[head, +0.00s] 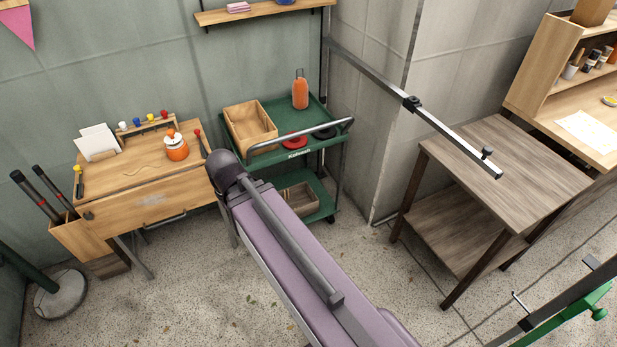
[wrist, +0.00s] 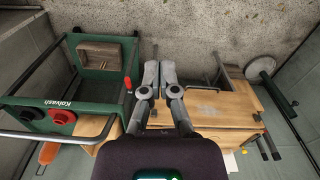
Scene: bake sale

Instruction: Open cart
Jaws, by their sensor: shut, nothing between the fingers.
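The green cart (head: 318,154) stands against the wall in the head view, with an upper tray, a lower shelf and a grey bar handle (head: 300,138) along its near side. The upper tray holds a wooden box (head: 250,125), an orange bottle (head: 300,92), a red disc (head: 293,141) and a dark disc. In the wrist view the cart (wrist: 60,75) fills the left side, appearing upside down. My gripper (wrist: 159,72) shows in the wrist view, shut and empty, to the right of the cart and apart from its handle (wrist: 50,136). In the head view my gripper is hidden.
A wooden desk (head: 140,170) with a pot (head: 176,147) stands left of the cart; it also lies close to my gripper in the wrist view (wrist: 215,105). A wooden table (head: 505,165) stands right. Speckled floor is open between them.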

